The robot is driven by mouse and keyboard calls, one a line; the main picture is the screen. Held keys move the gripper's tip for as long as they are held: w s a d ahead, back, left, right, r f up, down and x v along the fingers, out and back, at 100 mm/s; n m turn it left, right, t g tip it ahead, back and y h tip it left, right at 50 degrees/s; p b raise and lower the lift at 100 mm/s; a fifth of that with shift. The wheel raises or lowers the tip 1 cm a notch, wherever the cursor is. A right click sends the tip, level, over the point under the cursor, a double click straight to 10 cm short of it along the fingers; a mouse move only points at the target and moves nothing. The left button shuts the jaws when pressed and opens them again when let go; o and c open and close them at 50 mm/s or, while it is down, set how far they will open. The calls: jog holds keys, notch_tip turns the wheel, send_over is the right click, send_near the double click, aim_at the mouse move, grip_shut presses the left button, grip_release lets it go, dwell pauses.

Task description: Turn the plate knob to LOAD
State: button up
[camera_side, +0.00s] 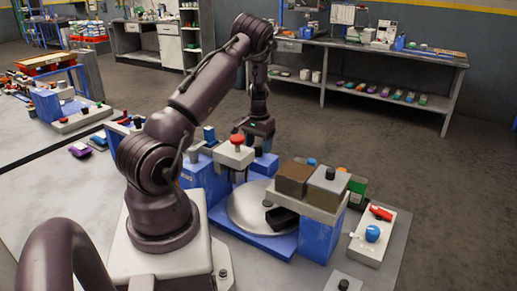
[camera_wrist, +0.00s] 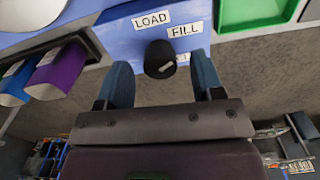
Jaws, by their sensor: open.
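The plate knob (camera_wrist: 160,60) is black and round, on a blue panel (camera_wrist: 118,40) in the wrist view. A LOAD label (camera_wrist: 152,19) and a FILL label (camera_wrist: 185,29) sit beyond it; another label is partly hidden beside the knob. I cannot tell which label the knob points to. My gripper (camera_wrist: 163,78) is open, with one teal finger on each side of the knob in the picture and a gap on both sides. In the side view my gripper (camera_side: 261,138) is low behind the blue machine; the knob is hidden there. The round grey plate (camera_side: 248,205) lies in front.
A red-topped knob (camera_side: 237,140) on a white block stands close left of my gripper. Brown and grey blocks (camera_side: 295,177) stand on the right.

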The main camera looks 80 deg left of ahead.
jog(key=shift+f, duration=0.9)
jog(key=shift+c, duration=0.2)
jog(key=c, duration=0.9)
jog(key=shift+n, duration=0.3)
jog(key=n, duration=1.1)
jog(key=shift+n, duration=0.3)
